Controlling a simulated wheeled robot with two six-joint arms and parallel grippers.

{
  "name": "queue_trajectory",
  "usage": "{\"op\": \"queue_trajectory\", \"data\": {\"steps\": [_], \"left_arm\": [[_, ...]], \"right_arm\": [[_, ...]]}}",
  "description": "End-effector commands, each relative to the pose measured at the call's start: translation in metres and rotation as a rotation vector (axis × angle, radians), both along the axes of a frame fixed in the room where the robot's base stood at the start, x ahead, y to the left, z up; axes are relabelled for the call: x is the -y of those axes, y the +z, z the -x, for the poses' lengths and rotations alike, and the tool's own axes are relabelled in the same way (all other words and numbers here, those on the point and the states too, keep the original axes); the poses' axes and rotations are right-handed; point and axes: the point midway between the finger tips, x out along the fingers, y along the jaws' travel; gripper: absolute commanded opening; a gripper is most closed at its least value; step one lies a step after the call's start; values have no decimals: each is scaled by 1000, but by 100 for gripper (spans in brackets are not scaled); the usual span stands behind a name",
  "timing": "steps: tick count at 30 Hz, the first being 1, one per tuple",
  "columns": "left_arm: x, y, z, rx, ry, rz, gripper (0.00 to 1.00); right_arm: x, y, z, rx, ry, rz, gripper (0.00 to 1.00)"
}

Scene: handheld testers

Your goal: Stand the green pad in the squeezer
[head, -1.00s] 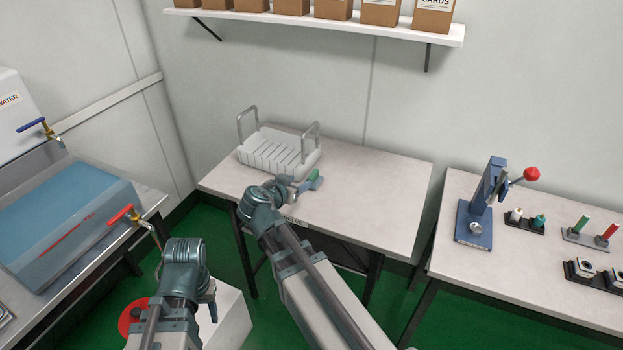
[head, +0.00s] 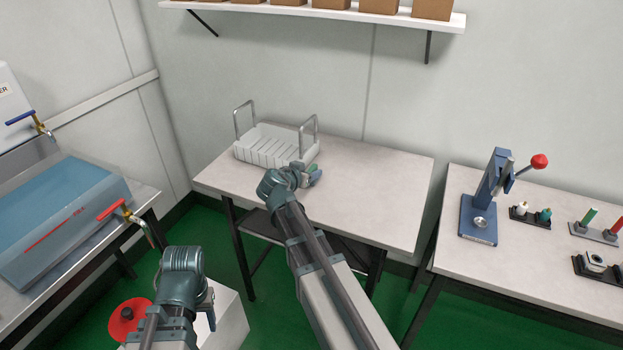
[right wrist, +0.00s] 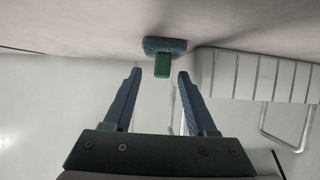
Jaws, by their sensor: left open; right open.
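The green pad (right wrist: 162,65) is a small green block on a dark blue-grey base (right wrist: 165,45) on the middle table. It shows small in the head view (head: 313,168), partly hidden by my right gripper (head: 309,176). In the right wrist view my right gripper (right wrist: 159,73) is open and empty, its blue fingers pointing at the pad, whose near end lies about level with the tips. A blue lever press (head: 485,205) with a red knob stands on the right table; I cannot tell whether it is the squeezer. My left gripper (head: 209,308) is open at lower left.
A white slatted rack with metal handles (head: 275,146) stands close beside the pad; it also shows in the right wrist view (right wrist: 260,75). The middle table (head: 375,200) is clear to the right. Small holders (head: 530,215) stand by the press.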

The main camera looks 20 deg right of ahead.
Motion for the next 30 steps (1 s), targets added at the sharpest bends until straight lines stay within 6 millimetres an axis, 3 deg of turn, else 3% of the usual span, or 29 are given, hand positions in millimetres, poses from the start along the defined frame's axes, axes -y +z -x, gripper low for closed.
{"op": "queue_trajectory", "data": {"steps": [4, 12, 22, 30], "left_arm": [[0, -14, 0, 0, 0, 0, 52], [0, -13, 0, 0, 0, 0, 52], [0, -13, 0, 0, 0, 0, 52], [0, -13, 0, 0, 0, 0, 52]], "right_arm": [[15, -13, -16, 1, -1, 0, 57], [18, -13, -17, 1, 1, 0, 57], [18, -13, -17, 1, 1, 0, 0], [18, -13, -17, 1, 1, 0, 0]]}}
